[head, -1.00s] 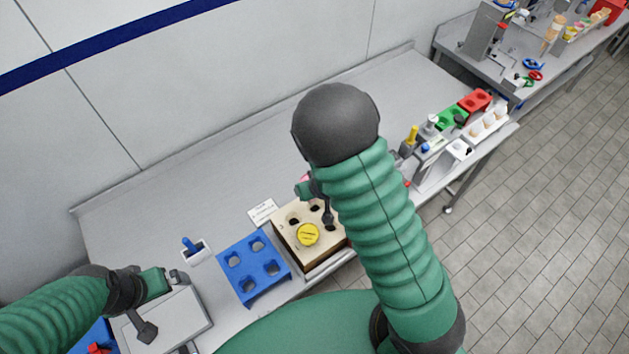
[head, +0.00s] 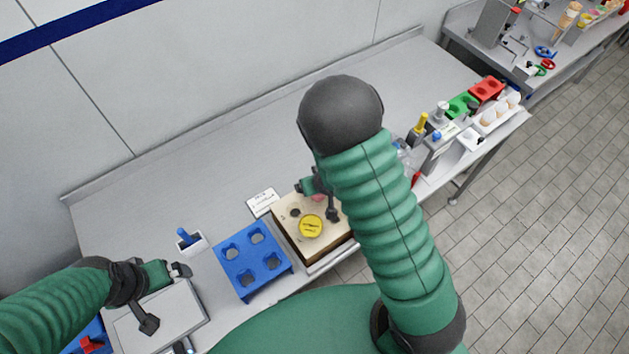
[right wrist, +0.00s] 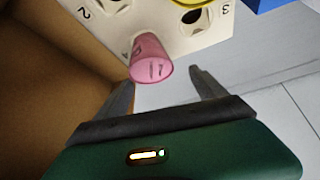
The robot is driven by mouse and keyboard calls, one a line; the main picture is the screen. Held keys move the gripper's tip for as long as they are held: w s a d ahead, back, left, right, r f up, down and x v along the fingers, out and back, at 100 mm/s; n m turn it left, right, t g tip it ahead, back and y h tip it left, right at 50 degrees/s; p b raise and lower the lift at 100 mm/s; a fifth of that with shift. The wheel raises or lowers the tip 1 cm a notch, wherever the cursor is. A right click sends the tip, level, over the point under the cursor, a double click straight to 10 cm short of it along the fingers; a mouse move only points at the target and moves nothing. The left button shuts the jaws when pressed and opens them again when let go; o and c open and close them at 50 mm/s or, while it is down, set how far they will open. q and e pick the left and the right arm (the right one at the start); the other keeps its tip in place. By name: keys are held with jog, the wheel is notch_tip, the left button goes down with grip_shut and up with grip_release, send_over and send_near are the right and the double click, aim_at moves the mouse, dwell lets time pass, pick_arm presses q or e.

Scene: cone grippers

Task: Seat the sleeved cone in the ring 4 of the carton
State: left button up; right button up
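The pink sleeved cone (right wrist: 152,62) shows in the right wrist view at the carton's corner marked 4, its wide end toward the camera. It appears to stand in ring 4, but its lower end is hidden. In the head view the cone (head: 319,197) is partly covered by my right gripper. The wooden-looking carton (head: 289,228) has numbered holes, and a yellow-topped cone (head: 311,226) sits in one. My right gripper (right wrist: 163,80) is open, its fingers spread on either side of the pink cone. My left gripper (head: 168,297) is open and empty over a grey box.
A blue rack (head: 238,280) with empty holes stands left of the carton. A small white holder (head: 192,246) with a blue item and a white card (head: 262,202) lie behind. Green and red racks (head: 487,88) stand at the far right. The bench's back is clear.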

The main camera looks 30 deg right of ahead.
jog(key=shift+o, duration=0.5)
jog(key=shift+d, duration=0.3)
jog(key=shift+s+d, duration=0.2)
jog(key=shift+d, duration=0.45)
jog(key=shift+s+r, duration=0.15)
jog(key=shift+r, duration=0.1)
pick_arm(q)
jog(key=f+b, duration=0.4)
jog(key=d+f+b, duration=0.1)
jog(key=b, duration=0.1)
jog(key=shift+s+f, duration=0.25)
jog(key=shift+f, duration=0.15)
pick_arm(e)
jog(key=v, duration=1.6)
pick_arm(q)
jog(key=shift+w+d, duration=0.1)
jog(key=shift+d, duration=0.1)
